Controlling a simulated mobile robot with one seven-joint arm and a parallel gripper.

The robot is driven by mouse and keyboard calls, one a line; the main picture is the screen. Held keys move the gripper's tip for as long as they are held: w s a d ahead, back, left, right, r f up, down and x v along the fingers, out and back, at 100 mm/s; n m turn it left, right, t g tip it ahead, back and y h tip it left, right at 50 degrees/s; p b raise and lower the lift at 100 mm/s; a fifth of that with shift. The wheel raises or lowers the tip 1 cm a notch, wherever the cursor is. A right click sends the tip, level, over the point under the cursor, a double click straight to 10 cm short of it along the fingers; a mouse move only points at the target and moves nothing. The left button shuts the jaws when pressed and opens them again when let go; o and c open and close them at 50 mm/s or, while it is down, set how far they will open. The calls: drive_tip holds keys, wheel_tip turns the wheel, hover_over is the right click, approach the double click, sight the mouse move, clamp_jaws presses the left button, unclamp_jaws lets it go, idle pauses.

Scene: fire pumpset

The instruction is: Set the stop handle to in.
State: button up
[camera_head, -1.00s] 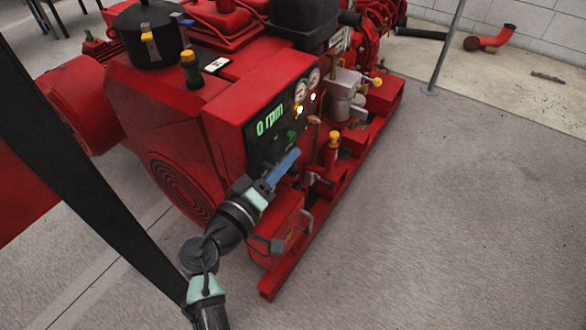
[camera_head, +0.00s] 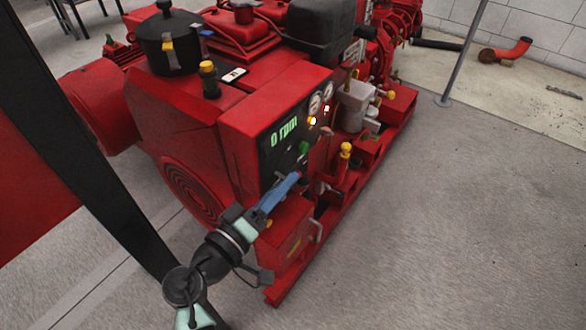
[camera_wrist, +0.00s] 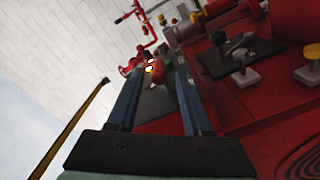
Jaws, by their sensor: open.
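The red pumpset has a dark control panel (camera_head: 281,153) with a green "0 rpm" readout on its front. A green knob (camera_head: 304,147) sits low on the panel. My gripper (camera_head: 294,178) is in front of the panel's lower edge, its blue fingers pointing up and right. In the wrist view my gripper (camera_wrist: 161,70) is open, with a gap between its two fingers. A small red knob (camera_wrist: 168,76) shows in that gap, near the right finger. I cannot tell whether it is the stop handle or whether a finger touches it. No label for the handle is readable.
A yellow-topped red fitting (camera_head: 345,152) stands right of the panel. A red box (camera_head: 285,240) is below my gripper. A black pot-like container (camera_head: 172,42) stands on top of the machine. A grey post (camera_head: 462,50) rises behind. Floor at right is clear.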

drive_tip(key=p+v, duration=0.1)
drive_tip(key=v, duration=0.7)
drive_tip(key=shift+a, duration=0.1)
